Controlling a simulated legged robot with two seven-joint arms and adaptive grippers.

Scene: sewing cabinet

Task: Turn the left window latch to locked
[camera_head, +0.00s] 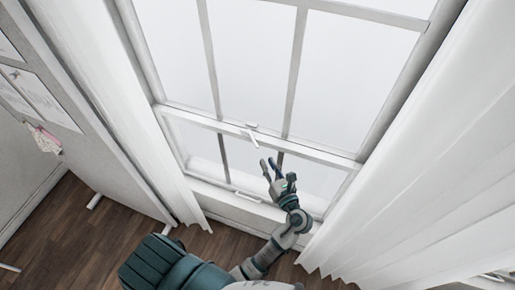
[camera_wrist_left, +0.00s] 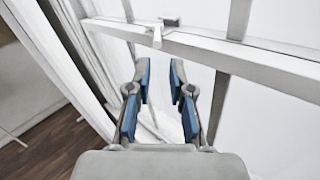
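The white window latch (camera_head: 253,139) sits on the middle rail of the window, with its lever sticking out at an angle. It also shows at the top of the left wrist view (camera_wrist_left: 158,34), with its lever pointing toward me. My left gripper (camera_head: 270,168) is below and slightly right of the latch in the head view, apart from it. In the left wrist view my left gripper (camera_wrist_left: 160,75) has its blue-padded fingers spread with a gap between them and nothing held. My right gripper is not in view.
White curtains (camera_head: 400,170) hang on both sides of the window. The window rail (camera_head: 320,154) runs across behind the gripper. A small white handle (camera_head: 247,197) is on the lower window frame. A board with papers (camera_head: 40,95) stands at the left, above a wooden floor (camera_head: 75,235).

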